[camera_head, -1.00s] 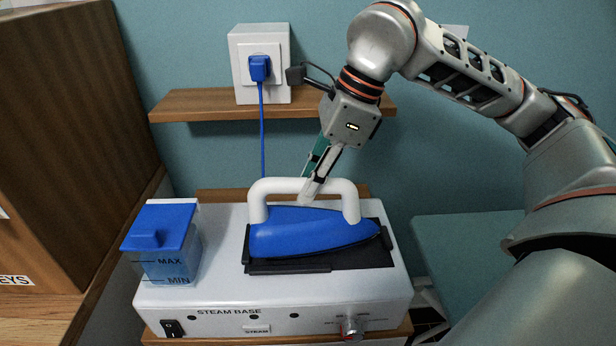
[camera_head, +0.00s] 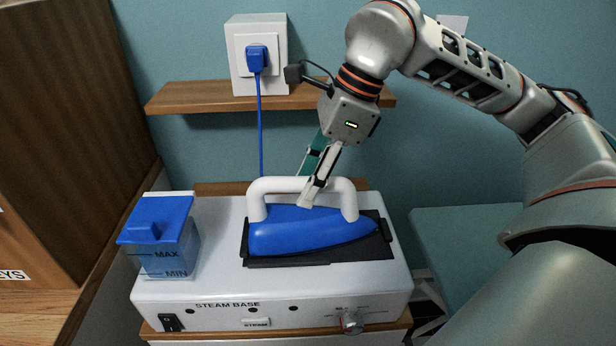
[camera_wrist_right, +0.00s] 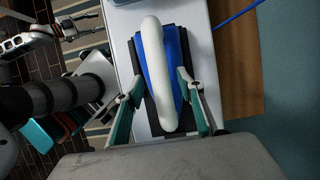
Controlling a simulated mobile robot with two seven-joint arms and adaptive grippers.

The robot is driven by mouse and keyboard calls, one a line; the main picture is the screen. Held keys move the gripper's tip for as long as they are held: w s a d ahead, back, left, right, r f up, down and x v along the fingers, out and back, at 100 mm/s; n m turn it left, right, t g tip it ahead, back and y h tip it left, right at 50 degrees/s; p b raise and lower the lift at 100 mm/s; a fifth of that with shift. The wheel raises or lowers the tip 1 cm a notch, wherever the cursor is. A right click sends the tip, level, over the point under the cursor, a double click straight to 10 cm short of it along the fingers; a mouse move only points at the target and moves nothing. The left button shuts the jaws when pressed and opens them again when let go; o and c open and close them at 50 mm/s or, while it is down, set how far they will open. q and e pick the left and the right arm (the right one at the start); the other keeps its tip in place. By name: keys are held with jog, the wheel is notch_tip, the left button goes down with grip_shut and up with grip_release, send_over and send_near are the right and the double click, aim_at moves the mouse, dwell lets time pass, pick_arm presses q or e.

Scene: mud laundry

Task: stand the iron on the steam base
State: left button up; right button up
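The iron (camera_head: 305,232), blue with a white loop handle (camera_head: 285,184), lies flat on the black pad (camera_head: 376,250) on top of the white steam base (camera_head: 225,280). My right gripper (camera_head: 308,196) is down at the handle. In the right wrist view its two fingers (camera_wrist_right: 160,84) are spread, one each side of the handle (camera_wrist_right: 155,60), with a gap on both sides. The far finger is partly hidden by the handle in the head view. What looks like my left gripper (camera_wrist_right: 80,24) is small at the top left of the wrist view; its fingers are unclear.
A blue-lidded water tank (camera_head: 160,235) stands at the base's left end. A knob (camera_head: 351,322) is at the front right. Behind are a wooden shelf (camera_head: 190,97) and a wall socket with blue plug (camera_head: 257,60). A brown cabinet (camera_head: 70,130) stands left.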

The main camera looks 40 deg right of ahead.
jog(key=w+a+r+p+v, duration=0.1)
jog(key=p+v, duration=0.7)
jog(key=v, duration=1)
jog(key=shift+a+r, duration=0.25)
jog(key=shift+a, duration=0.2)
